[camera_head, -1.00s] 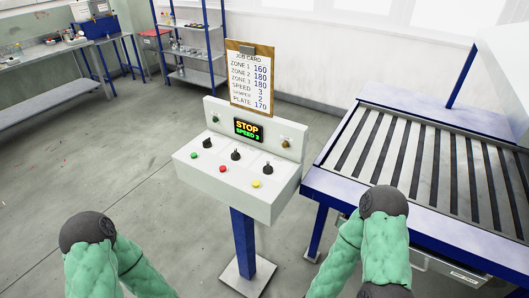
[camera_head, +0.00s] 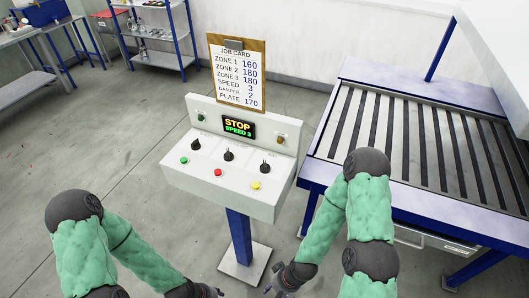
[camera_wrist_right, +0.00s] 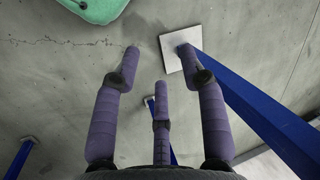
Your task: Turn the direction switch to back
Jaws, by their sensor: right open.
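The white control box (camera_head: 225,190) stands on a blue post in the middle of the head view. Its top carries three black rotary knobs, at left (camera_head: 196,145), middle (camera_head: 228,155) and right (camera_head: 265,168). Their labels are too small to read, so I cannot tell which is the direction switch. The display (camera_head: 238,127) reads STOP, SPEED 3. My right gripper (camera_head: 279,279) is below and in front of the box, apart from it. In the right wrist view its fingers (camera_wrist_right: 160,66) are spread and empty. My left gripper (camera_head: 208,291) is at the bottom edge, partly cut off.
Green (camera_head: 183,160), red (camera_head: 217,172) and yellow (camera_head: 255,185) buttons sit in front of the knobs. A job card (camera_head: 238,75) rises behind the box. A slatted table (camera_head: 314,177) stands close at right. Floor is open at left.

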